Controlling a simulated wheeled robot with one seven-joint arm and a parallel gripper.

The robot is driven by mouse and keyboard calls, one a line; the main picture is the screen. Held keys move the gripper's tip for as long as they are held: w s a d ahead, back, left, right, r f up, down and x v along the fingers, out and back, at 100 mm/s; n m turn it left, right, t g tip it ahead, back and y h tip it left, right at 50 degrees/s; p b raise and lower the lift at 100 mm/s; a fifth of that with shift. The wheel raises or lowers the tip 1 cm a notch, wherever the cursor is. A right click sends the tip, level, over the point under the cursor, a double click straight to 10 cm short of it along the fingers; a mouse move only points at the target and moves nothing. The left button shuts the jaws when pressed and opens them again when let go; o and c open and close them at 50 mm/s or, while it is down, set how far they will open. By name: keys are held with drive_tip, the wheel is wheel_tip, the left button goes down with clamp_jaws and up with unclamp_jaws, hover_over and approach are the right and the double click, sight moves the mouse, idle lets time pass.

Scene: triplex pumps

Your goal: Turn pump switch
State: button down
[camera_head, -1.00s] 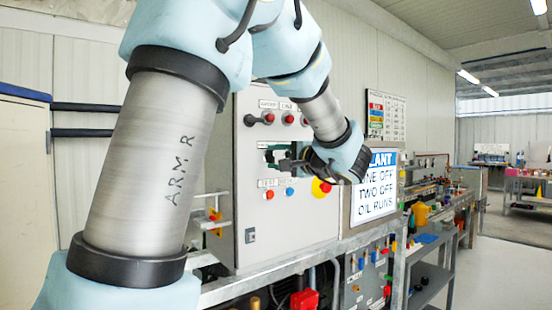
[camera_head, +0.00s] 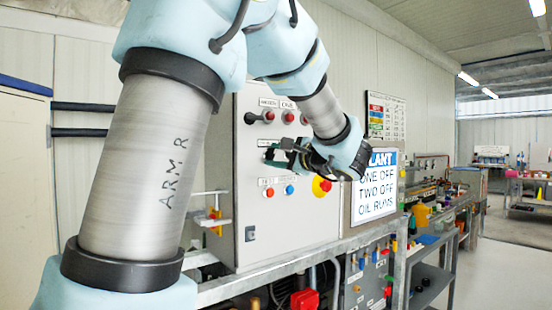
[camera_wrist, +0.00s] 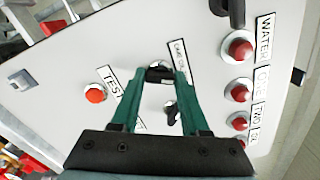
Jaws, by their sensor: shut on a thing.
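The pump switch, a small black knob (camera_wrist: 158,75), is on the grey control panel (camera_head: 256,200). In the wrist view my gripper (camera_wrist: 163,71) has its two green fingertips on either side of the knob, shut on it. A label beside the knob is too small to read. A second black switch lever (camera_wrist: 171,110) shows between the fingers, nearer the palm. In the head view my gripper (camera_head: 272,154) reaches the panel front from the right; its fingers hide the held knob there.
A red TEST button (camera_wrist: 95,95) lies left of the fingers. Red lamps (camera_wrist: 238,48) run down the right side beside WATER and other labels. A yellow-and-red stop button (camera_head: 322,186) sits below the wrist. A blue-and-white sign (camera_head: 376,185) stands right of the panel.

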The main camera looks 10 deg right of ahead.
drive_tip(key=shift+m, duration=1.9)
drive_tip(key=shift+f, duration=0.1)
drive_tip(key=shift+c, duration=2)
unclamp_jaws()
drive_tip(key=b+v, duration=0.3)
drive_tip(key=v, duration=0.8)
